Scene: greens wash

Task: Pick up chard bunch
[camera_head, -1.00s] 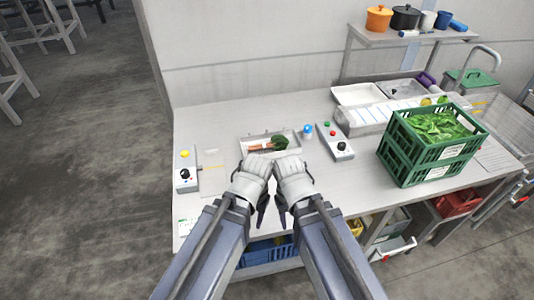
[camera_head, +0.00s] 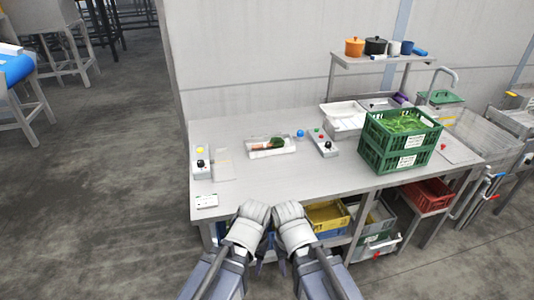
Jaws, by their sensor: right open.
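A bunch with dark green leaf and reddish stems (camera_head: 277,143), which looks like the chard bunch, lies in a shallow white tray (camera_head: 286,152) on the grey table. My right gripper (camera_head: 282,266) is open and empty, low in front of the table's near edge, well short of the tray. My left gripper (camera_head: 259,268) is close beside it; its fingers are small and dark, mostly under the white wrist, so its jaw state is unclear. Both are apart from the bunch.
A green crate (camera_head: 372,157) of loose leafy greens (camera_head: 402,123) stands right on the table (camera_head: 300,177). Button boxes (camera_head: 324,143) flank the tray. A yellow bin (camera_head: 327,216) and a red bin (camera_head: 427,194) sit below. Open floor lies left.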

